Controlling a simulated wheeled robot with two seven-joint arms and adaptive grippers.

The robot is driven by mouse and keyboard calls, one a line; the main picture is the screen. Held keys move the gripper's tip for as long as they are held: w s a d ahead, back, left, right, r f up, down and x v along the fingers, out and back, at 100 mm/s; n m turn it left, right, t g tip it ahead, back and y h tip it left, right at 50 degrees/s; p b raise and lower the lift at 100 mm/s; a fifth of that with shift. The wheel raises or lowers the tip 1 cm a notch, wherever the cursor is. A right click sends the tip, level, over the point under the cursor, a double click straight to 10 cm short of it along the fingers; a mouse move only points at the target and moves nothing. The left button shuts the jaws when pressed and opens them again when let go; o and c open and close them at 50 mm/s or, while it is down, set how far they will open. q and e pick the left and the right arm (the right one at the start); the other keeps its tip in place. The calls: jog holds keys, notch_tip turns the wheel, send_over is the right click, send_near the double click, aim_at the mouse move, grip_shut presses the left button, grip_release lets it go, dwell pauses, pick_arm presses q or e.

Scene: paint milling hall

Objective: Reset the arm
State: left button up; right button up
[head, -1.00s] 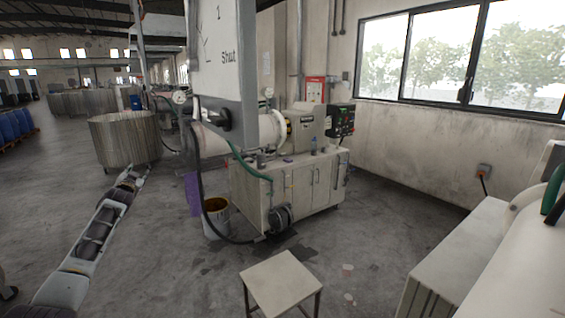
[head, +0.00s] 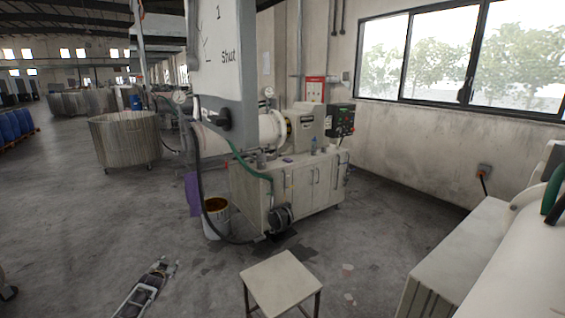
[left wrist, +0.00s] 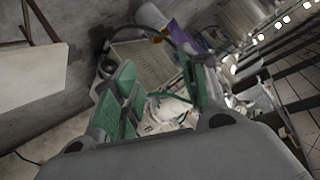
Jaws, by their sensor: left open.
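My left gripper (head: 166,268) is low at the bottom left of the head view, above the floor and left of the small table. In the left wrist view its green-padded fingers (left wrist: 160,98) are spread apart with nothing between them. My right gripper is not in view.
A small square table (head: 281,282) stands at the bottom centre. A bucket (head: 216,222) with brown contents is beside the milling machine cabinet (head: 310,184). A large round metal vat (head: 125,140) stands farther back left. A white machine (head: 470,250) fills the right.

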pick_arm(q)
jog(key=s+d+f+g+h, duration=0.1)
jog(key=s+d+f+g, duration=0.4)
jog(key=s+f, duration=1.15)
jog(key=s+d+f+g+h, duration=0.1)
jog(key=s+d+f, duration=0.8)
jog(key=s+f, duration=0.75)
jog(key=s+d+f+g, duration=0.1)
jog(key=s+d+f, duration=0.2)
jog(key=s, duration=1)
jog(key=s+d+f+g, duration=0.2)
jog(key=s+f, duration=0.4)
jog(key=s, duration=0.8)
jog(key=s+d+f+g+h, duration=0.1)
jog(key=s+d+f+g, duration=0.1)
jog(key=s, duration=1.2)
notch_tip(320, 180, down, 3)
jog(key=shift+s+d+r, duration=0.1)
jog(key=shift+s+d, duration=0.1)
jog(key=shift+d, duration=0.65)
jog(key=shift+w+a, duration=0.1)
